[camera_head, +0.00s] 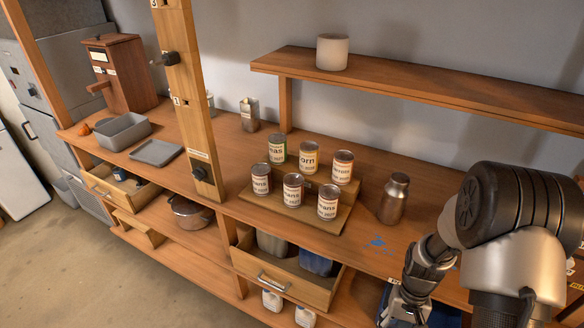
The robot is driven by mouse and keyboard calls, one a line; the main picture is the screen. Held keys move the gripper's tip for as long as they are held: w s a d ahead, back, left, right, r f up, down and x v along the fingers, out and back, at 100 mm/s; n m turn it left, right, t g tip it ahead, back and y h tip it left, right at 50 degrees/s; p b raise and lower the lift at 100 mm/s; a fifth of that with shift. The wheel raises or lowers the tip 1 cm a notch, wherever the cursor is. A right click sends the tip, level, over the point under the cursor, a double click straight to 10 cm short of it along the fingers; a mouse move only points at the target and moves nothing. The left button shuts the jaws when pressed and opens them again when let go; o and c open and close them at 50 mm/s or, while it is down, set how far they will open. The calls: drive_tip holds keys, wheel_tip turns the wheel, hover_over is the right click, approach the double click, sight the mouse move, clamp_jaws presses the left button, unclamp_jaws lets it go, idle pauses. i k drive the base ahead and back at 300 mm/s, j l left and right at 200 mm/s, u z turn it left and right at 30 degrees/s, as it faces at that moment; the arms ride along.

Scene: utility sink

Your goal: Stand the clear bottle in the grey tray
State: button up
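A flat grey tray (157,152) lies empty on the counter at the left, beside a deeper grey bin (122,132). I cannot pick out a bottle that is surely clear. A small pale object (210,103) is mostly hidden behind the wooden post. My gripper (398,318) hangs at the bottom edge, below and in front of the silvery bottle and apart from it. Its fingertips are cut off or too small to read.
Several labelled cans (308,158) stand on a stepped wooden rack (290,210). A wooden post (190,95) rises between the rack and the tray. A metal canister (249,114) stands at the back. Two drawers (285,280) (105,190) are open. A shelf (420,88) overhangs the right side.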

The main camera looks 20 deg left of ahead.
sight(156, 155)
drive_tip(key=i+j+u, duration=0.15)
drive_tip(key=j+u, duration=0.15)
drive_tip(key=j, duration=0.15)
drive_tip(key=i+j+u, duration=0.25)
drive_tip(key=j, duration=0.15)
drive_tip(key=i+j+u, duration=0.15)
drive_tip(key=j+u, duration=0.15)
drive_tip(key=i+j+u, duration=0.25)
drive_tip(key=j, duration=0.2)
